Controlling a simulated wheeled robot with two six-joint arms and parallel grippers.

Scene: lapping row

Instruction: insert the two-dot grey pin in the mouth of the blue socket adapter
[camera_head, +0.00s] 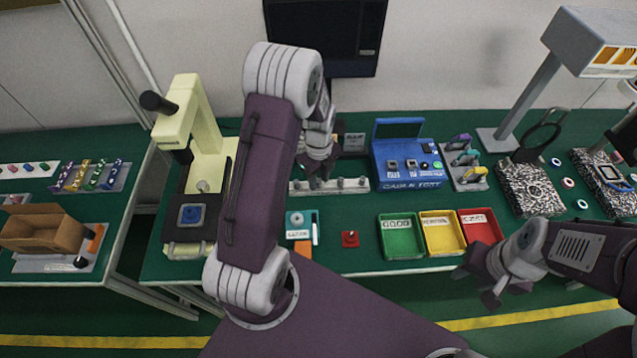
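A pale rack (355,187) with several small grey pieces standing in it lies at the back middle of the green bench. The dots on these pieces are too small to read, so I cannot tell which is the two-dot grey pin. My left gripper (318,174) points down at the rack's middle; its fingertips are small and partly merged with the pieces, so its grip is unclear. A blue square piece with a dark round centre (190,215), perhaps the blue socket adapter, sits on a black block under the cream press. My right gripper (476,287) is open and empty before the bench's front edge.
The cream press (205,125) stands left. A blue cable tester (405,175) is right of the rack. Green (400,246), yellow (441,245) and red (483,239) bins line the front. A small red piece (350,239) lies left of them.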

